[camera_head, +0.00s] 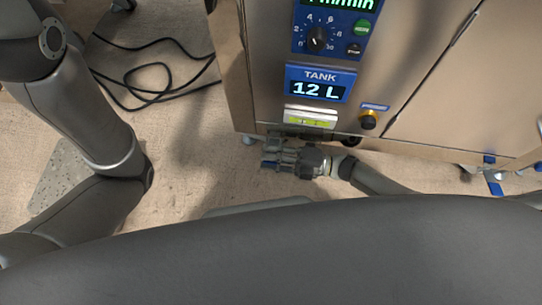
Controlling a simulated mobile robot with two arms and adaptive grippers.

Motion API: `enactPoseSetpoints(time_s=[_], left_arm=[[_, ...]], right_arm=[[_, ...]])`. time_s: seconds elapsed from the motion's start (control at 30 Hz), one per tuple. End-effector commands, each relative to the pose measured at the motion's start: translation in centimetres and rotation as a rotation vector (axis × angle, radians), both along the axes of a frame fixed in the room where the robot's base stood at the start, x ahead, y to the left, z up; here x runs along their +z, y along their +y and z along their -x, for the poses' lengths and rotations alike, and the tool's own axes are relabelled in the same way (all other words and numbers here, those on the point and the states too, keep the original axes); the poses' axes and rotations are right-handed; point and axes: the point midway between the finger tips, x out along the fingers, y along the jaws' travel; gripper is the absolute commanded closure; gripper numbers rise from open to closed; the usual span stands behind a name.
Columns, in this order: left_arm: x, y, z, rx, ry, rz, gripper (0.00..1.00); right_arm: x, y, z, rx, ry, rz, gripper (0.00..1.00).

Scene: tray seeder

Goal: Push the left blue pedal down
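My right gripper (273,157) is low at the bottom front edge of the steel cabinet, near its left corner, with its fingers pointing left. Another blue pedal (495,187) shows near the floor at the far right. My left arm hangs at the left, and its gripper is out of view.
A black cable (165,68) lies looped on the floor at left. The floor (195,170) left of the gripper is clear.

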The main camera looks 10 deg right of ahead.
Motion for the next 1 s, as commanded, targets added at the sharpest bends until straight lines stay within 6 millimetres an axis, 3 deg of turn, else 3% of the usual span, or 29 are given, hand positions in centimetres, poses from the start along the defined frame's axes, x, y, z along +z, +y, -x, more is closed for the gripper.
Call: enactPoseSetpoints(time_s=[0.23, 0.47, 1.0], left_arm=[[0.0, -0.01, 0.01, 0.0, -0.001, 0.0, 0.6], [0.0, -0.01, 0.0, 0.0, 0.0, 0.0, 0.6], [-0.64, 0.0, -0.05, 0.0, 0.001, 0.0, 0.6]], right_arm=[[0.01, 0.07, -0.01, 0.0, 0.0, 0.0, 0.72], [0.01, 0.03, 0.01, 0.0, 0.0, 0.0, 1.0], [-0.3, 0.02, 0.0, 0.0, -0.048, 0.011, 1.0]])
